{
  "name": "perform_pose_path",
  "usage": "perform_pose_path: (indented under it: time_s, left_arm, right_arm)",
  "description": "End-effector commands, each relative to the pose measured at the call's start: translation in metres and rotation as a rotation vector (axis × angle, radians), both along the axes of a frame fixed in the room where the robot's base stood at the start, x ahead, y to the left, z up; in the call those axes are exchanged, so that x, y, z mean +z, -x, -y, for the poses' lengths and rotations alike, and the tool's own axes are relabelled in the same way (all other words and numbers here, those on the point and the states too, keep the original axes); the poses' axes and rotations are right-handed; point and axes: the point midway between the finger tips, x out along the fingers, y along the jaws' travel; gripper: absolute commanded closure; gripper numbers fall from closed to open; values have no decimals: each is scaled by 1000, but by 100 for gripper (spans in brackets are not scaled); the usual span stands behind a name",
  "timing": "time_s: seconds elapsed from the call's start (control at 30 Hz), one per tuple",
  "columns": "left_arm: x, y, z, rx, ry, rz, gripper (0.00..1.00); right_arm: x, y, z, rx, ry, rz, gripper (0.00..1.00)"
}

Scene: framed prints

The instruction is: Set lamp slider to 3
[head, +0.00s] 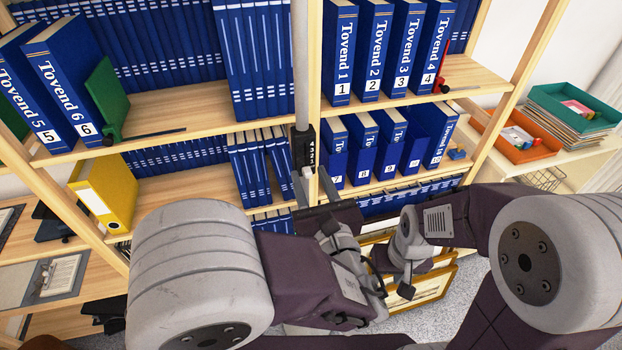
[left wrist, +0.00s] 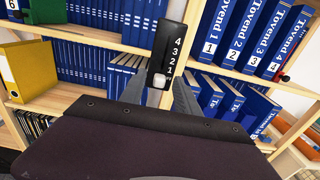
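The lamp slider is a black panel (head: 303,148) on a grey pole (head: 301,65) in front of the bookcase. In the left wrist view the panel (left wrist: 170,52) shows 4, 3, 2, 1 from top to bottom. Its pale knob (left wrist: 158,81) sits at the lower end, just below the 1. My left gripper (head: 314,185) is just below the panel in the head view. In the left wrist view its two fingers (left wrist: 160,93) stand apart, on either side of the knob; contact cannot be told. My right gripper (head: 406,272) hangs lower right, away from the slider, its fingers unclear.
A wooden bookcase (head: 190,183) with blue numbered binders (head: 340,50) stands close behind the pole. A yellow binder (head: 105,190) is at left. Framed prints (head: 425,285) stand low behind my right gripper. An orange tray (head: 515,140) and green tray (head: 575,105) are at right.

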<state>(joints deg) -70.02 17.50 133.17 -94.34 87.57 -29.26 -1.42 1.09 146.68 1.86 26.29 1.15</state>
Motion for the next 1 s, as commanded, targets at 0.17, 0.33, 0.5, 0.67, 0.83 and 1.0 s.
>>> perform_pose_path:
  time_s: [0.17, 0.33, 0.5, 0.67, 0.83, 1.0]
  left_arm:
    - [0, 0, 0, 0, 0, 0, 87]
    - [0, 0, 0, 0, 0, 0, 100]
    - [0, 0, 0, 0, 0, 0, 100]
    - [0, 0, 0, 0, 0, 0, 100]
    - [0, 0, 0, 0, 0, 0, 100]
    - [0, 1, 0, 0, 0, 0, 100]
  right_arm:
    - [0, 0, 0, 0, 0, 0, 64]
    - [0, 0, 0, 0, 0, 0, 64]
    - [0, 0, 0, 0, 0, 0, 64]
    - [0, 0, 0, 0, 0, 0, 64]
    - [0, 0, 0, 0, 0, 0, 64]
    - [0, 0, 0, 0, 0, 0, 64]
